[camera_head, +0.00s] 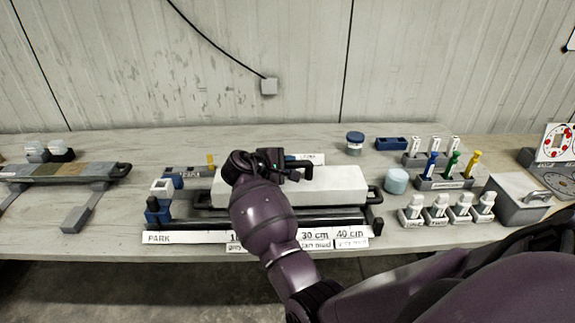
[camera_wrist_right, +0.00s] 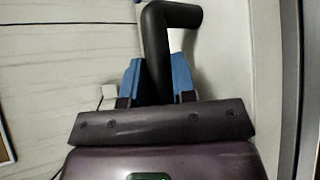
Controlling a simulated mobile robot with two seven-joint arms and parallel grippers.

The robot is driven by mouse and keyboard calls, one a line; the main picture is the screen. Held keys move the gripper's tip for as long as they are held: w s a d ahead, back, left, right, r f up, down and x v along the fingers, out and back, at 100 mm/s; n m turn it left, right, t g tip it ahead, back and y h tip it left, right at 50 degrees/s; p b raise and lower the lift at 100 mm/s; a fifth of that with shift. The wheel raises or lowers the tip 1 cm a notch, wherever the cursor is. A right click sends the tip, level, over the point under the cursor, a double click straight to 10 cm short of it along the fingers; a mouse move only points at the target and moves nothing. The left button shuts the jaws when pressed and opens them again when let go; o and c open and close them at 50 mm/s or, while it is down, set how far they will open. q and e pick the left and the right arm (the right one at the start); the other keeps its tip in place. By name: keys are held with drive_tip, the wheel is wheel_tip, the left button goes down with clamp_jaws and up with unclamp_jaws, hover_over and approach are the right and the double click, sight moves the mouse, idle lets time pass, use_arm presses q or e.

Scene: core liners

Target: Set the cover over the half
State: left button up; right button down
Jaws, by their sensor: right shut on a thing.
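The cover (camera_head: 335,185) is a long white block in the middle of the bench in the head view. Its black bent handle (camera_wrist_right: 157,50) stands up between the blue fingertips of my right gripper (camera_wrist_right: 157,82). In the head view my right gripper (camera_head: 287,166) is above the left-middle of the cover, shut on the handle. The cover is over a dark tray with black end handles (camera_head: 375,198); any half below is hidden, and I cannot tell whether the cover touches the tray. A core half with grey, tan and brown bands (camera_head: 62,171) lies on a stand at far left.
A front rail with length labels (camera_head: 190,237) runs before the cover. Right of it stand a pale blue jar (camera_head: 396,181), white-capped bottles (camera_head: 462,206), coloured droppers (camera_head: 452,165) and a grey box (camera_head: 518,196). Bench between left stand and rail is clear.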

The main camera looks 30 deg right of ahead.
drive_tip(key=shift+f, duration=0.6)
drive_tip(key=c, duration=0.9)
unclamp_jaws()
